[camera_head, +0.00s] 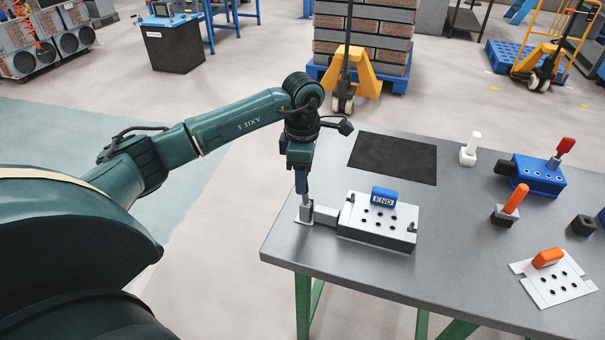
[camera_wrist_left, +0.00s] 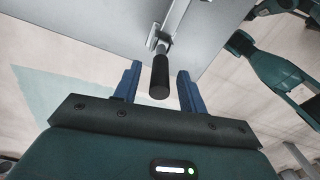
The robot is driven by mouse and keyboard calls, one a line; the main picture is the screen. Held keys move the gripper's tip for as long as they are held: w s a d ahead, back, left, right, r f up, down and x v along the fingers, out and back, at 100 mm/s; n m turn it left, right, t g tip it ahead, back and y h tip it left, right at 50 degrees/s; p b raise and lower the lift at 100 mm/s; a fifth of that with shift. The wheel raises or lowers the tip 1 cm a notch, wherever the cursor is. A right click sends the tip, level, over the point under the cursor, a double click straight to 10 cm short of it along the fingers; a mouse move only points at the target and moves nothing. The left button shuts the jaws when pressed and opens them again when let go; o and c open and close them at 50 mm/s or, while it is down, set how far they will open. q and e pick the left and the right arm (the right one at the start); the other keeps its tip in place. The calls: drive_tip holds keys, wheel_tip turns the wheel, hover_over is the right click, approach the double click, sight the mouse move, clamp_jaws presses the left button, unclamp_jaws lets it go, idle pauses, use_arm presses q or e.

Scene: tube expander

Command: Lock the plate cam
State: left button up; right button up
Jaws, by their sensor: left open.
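My left gripper (camera_head: 302,184) points down at the left edge of the grey table. In the left wrist view it (camera_wrist_left: 160,88) is open, with its two blue fingers on either side of a black cylindrical handle (camera_wrist_left: 160,78). There is a gap on each side of the handle. The handle belongs to a small metal lever fitting (camera_head: 305,213) left of a white plate block (camera_head: 372,233). The handle's top is hidden behind the gripper in the head view. A blue piece marked END (camera_head: 384,196) stands on the plate, which has several dark holes.
The grey table (camera_head: 330,258) also holds a black mat (camera_head: 393,157), a blue block (camera_head: 540,180), an orange-handled tool (camera_head: 515,199), a white stand (camera_head: 470,150) and a white holed plate (camera_head: 553,284). Bare table lies between the plate block and these tools.

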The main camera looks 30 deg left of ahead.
use_arm(q)
drive_tip(key=shift+f, duration=0.25)
clamp_jaws()
idle(0.3)
